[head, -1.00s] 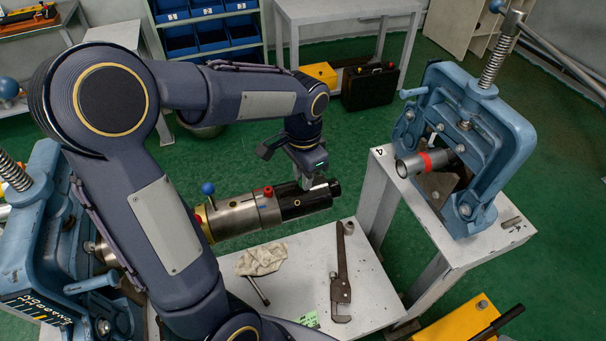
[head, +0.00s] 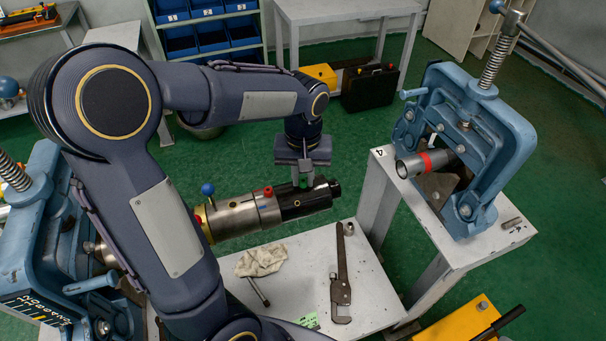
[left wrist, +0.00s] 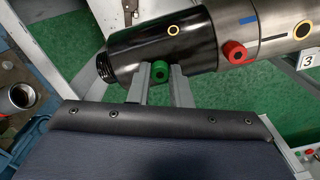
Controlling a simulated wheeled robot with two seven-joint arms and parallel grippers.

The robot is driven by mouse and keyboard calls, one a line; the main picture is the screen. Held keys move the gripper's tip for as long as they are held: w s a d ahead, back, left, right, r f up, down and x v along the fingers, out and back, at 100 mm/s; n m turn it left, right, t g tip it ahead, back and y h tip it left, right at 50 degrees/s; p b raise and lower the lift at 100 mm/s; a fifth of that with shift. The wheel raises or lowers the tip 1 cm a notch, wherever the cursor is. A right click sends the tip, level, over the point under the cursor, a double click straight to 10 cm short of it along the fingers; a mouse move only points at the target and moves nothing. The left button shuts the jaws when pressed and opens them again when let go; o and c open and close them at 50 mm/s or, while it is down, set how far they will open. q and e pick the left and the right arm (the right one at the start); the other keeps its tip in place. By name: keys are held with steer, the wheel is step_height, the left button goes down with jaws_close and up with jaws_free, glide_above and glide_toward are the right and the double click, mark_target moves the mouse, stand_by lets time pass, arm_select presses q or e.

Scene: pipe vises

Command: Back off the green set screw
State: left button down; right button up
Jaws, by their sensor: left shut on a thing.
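The green set screw (left wrist: 160,71) sticks out of the black end (left wrist: 165,48) of a horizontal cylindrical tool in the left wrist view. My left gripper (left wrist: 161,80) has one finger on each side of the screw and is shut on it. In the head view my left gripper (head: 304,182) reaches down to the black end (head: 310,199) of the tool, and its fingers hide the green screw. A red screw (left wrist: 235,52) sits on the tool's steel part, also seen in the head view (head: 268,191). My right gripper is not in view.
A blue vise (head: 40,240) stands at the left behind my arm. Another blue vise (head: 485,135) at the right holds a pipe with a red band (head: 425,162). A pipe wrench (head: 341,285) and a rag (head: 262,260) lie on the low grey table (head: 300,255).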

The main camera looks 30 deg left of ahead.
mark_target(303, 181)
arm_select(q)
steer(key=n, duration=0.6)
steer(key=shift+s+f+n, duration=0.15)
steer(key=shift+f+n, duration=0.05)
steer(key=shift+n, duration=0.1)
steer(key=n+p, duration=0.1)
steer(key=n, duration=0.5)
stand_by(0.4)
steer(key=c, duration=1.3)
jaws_free()
steer(key=shift+r, duration=0.1)
step_height(303, 181, up, 8)
steer(key=shift+f, duration=0.1)
